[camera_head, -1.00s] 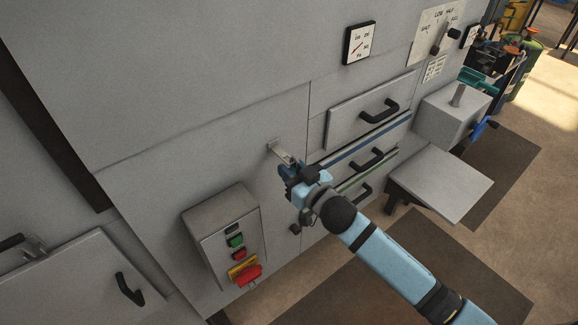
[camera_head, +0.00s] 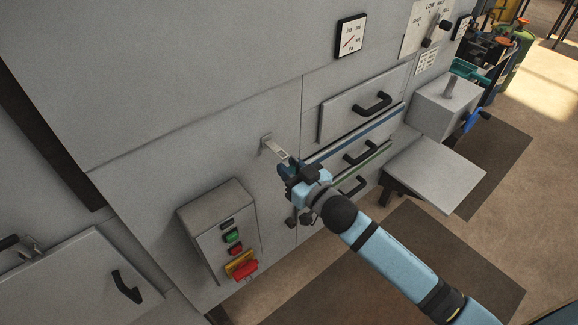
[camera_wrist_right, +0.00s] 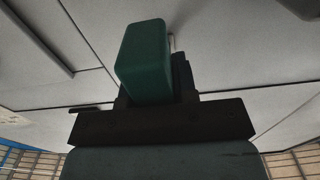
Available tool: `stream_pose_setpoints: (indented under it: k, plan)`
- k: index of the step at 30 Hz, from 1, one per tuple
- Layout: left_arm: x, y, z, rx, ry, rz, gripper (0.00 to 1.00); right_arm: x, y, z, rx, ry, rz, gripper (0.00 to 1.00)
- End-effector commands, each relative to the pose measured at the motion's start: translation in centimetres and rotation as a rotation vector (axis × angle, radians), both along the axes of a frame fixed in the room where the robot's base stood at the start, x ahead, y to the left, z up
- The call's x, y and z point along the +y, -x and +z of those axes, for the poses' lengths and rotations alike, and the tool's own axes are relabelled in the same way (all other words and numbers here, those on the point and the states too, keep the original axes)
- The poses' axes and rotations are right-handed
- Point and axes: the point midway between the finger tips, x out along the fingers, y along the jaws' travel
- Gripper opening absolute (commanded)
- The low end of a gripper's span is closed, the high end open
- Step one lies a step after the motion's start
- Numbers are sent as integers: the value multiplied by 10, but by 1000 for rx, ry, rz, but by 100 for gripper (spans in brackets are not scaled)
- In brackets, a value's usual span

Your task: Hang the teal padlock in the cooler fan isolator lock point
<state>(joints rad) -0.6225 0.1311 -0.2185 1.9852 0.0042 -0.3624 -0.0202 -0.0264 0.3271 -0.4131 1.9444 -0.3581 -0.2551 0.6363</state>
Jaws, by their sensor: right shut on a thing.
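My right gripper (camera_head: 288,170) is in front of the grey machine panel, shut on the teal padlock (camera_wrist_right: 145,60). In the right wrist view the padlock's green body stands up from the dark jaws; in the head view the gripper hides it. A pale metal tab (camera_head: 271,146) sticks out of the panel right at the fingertips; it looks like the lock point, but no label is readable. A thin pale piece (camera_wrist_right: 172,42) shows behind the padlock in the wrist view. I cannot tell whether the shackle touches or passes through the tab. My left gripper is not in view.
Drawers with black handles (camera_head: 372,103) lie to the right.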

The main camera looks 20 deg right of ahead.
Motion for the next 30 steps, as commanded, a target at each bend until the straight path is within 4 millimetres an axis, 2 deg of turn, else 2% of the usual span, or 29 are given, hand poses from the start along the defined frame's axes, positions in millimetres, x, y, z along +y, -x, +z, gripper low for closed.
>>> stream_pose_setpoints:
  k: [12,30]
  plan:
    - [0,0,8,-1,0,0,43,-10,27,0,1,0,0,0]
    - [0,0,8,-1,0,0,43,-10,27,0,0,0,0,0]
